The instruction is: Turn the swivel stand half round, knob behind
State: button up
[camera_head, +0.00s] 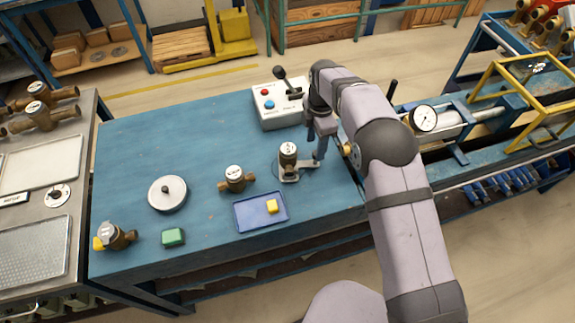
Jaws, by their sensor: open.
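A small grey metal stand (290,178) on the right part of the blue bench appears to be the swivel stand. A brown meter (288,156) with a white dial stands upright on it. My gripper (315,150) is open and points down just right of the meter, close to the stand's right end. I cannot tell whether a finger touches the stand. The stand's knob cannot be made out; the fingers partly cover that side.
A control box (277,106) with a lever stands behind the stand. A brass meter (236,179), a blue tray (246,222) with a yellow block, a round grey disc (167,200), a green block (173,237) and another meter (113,237) lie leftward. The back left bench is clear.

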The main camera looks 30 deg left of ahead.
jog(key=shift+w+a, duration=0.4)
jog(key=shift+a, duration=0.05)
jog(key=shift+w+a+p, duration=0.3)
jog(key=shift+a, duration=0.15)
jog(key=shift+w+a, duration=0.1)
jog(key=shift+a, duration=0.1)
jog(key=shift+w+a, duration=0.25)
jog(key=shift+a, duration=0.3)
dwell(0.3)
